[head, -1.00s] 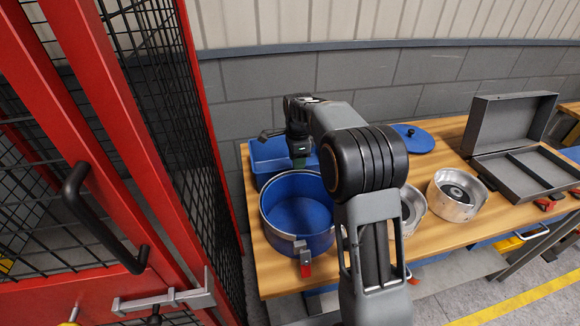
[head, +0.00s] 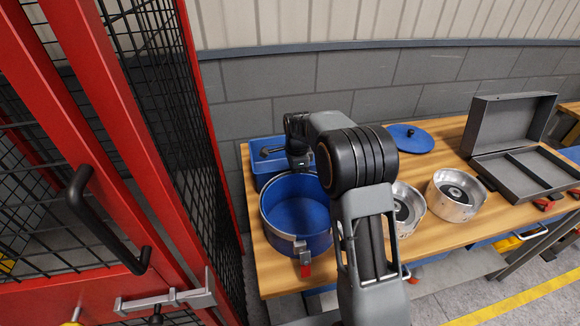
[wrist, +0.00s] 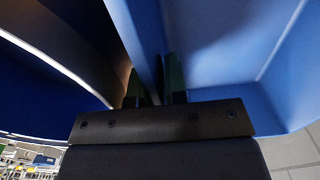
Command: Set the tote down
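The tote (head: 257,170) is a blue open box. It stands on the wooden bench at its back left corner, behind a round blue pot, which hides part of it. My gripper (head: 298,165) is down at the tote's near right side. In the wrist view my gripper (wrist: 154,82) has one green fingertip on each side of an upright blue wall of the tote (wrist: 215,50). The fingers look apart with the wall between them. Whether either finger touches the wall is hard to see. My arm hides the tote's right part in the head view.
The round blue pot (head: 285,236) with a red-tipped latch stands close in front. Two metal housings (head: 455,196), a blue lid (head: 410,139) and an open grey case (head: 520,170) are to the right. A red mesh cage (head: 200,130) borders the left. Bare wood lies around the lid.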

